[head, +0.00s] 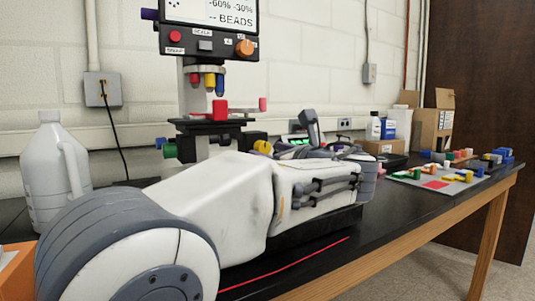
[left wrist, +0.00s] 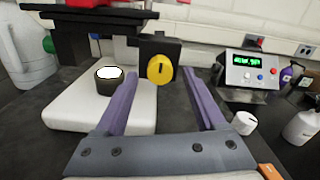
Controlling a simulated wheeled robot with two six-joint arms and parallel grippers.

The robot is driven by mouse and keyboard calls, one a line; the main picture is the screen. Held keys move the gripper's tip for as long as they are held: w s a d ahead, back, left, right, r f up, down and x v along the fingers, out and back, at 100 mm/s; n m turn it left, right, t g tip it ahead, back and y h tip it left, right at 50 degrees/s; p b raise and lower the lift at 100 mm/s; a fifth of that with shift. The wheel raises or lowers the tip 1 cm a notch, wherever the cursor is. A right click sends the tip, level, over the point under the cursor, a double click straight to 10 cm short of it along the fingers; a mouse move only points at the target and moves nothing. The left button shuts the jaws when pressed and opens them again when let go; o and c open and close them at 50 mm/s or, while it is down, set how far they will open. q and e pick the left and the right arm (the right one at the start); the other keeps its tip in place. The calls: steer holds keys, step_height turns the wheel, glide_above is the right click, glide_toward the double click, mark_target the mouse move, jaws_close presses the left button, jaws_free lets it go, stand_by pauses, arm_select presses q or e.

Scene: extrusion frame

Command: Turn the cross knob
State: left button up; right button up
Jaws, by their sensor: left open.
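A yellow round knob (left wrist: 160,68) with a dark slot-like mark sits on a black block of the microscope-like stand. It also shows in the head view (head: 262,147), just above my arm. I cannot make out a cross shape on it. My left gripper (left wrist: 161,77) is open and empty, its two purple fingers apart. In the left wrist view the knob appears between the fingertips and beyond them; contact is not visible. In the head view my left arm hides the stand's base and most of the gripper. My right gripper is not in view.
The stand holds a black stage (head: 212,127) and a display panel (head: 209,22). A dark cup-like part (left wrist: 109,79) stands on its white base (left wrist: 98,108). A device with a green readout (left wrist: 248,72) and small bottle (left wrist: 244,123) are right. A white jug (head: 50,180) stands left.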

arm_select(q)
steer(key=shift+w+a, duration=0.25)
steer(key=shift+w, duration=0.25)
jaws_close()
steer(key=shift+n, duration=0.4)
